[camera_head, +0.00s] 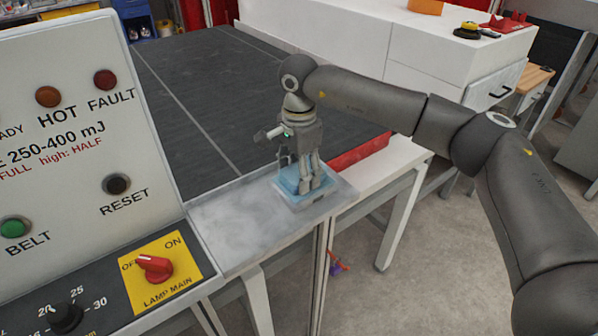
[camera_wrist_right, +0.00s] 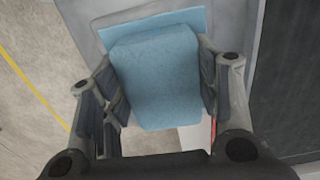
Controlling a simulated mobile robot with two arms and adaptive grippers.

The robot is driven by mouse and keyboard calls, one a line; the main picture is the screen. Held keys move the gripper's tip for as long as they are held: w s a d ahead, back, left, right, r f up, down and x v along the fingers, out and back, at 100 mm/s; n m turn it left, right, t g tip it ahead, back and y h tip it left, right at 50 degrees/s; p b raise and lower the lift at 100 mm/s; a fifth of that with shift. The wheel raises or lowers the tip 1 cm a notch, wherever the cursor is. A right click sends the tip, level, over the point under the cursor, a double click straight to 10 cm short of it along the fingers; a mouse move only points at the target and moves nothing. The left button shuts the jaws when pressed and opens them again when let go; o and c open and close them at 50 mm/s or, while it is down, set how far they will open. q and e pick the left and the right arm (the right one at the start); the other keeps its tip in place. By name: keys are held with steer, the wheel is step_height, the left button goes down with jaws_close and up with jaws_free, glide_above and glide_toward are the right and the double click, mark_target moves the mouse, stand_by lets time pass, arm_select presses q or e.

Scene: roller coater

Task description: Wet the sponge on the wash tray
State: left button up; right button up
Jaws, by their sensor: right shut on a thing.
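The light blue sponge (camera_wrist_right: 157,80) is between the fingers of my right gripper (camera_wrist_right: 160,95) in the right wrist view. The gripper is shut on it. In the head view my right gripper (camera_head: 309,186) points down over the wash tray, a small grey tray (camera_head: 298,204) with a light blue inside. The tray's flat blue area (camera_wrist_right: 190,18) also shows behind the sponge in the wrist view. The fingers hide most of the sponge in the head view, and I cannot tell whether it touches the tray. My left gripper is not in view.
The tray stands on a grey metal ledge (camera_head: 240,222) at the end of a dark belt (camera_head: 215,95). A control panel (camera_head: 80,120) with buttons and a red lamp switch (camera_head: 154,267) stands at left. A white cabinet (camera_head: 440,55) stands behind my right arm.

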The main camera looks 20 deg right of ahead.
steer(key=shift+s+f, duration=0.15)
steer(key=shift+f, duration=0.05)
stand_by(0.4)
steer(key=shift+w+r+p, duration=0.2)
steer(key=shift+r+p, duration=0.45)
steer(key=shift+r, duration=0.5)
steer(key=shift+r+p, duration=1.25)
steer(key=shift+r, duration=1.25)
steer(key=shift+s, duration=0.1)
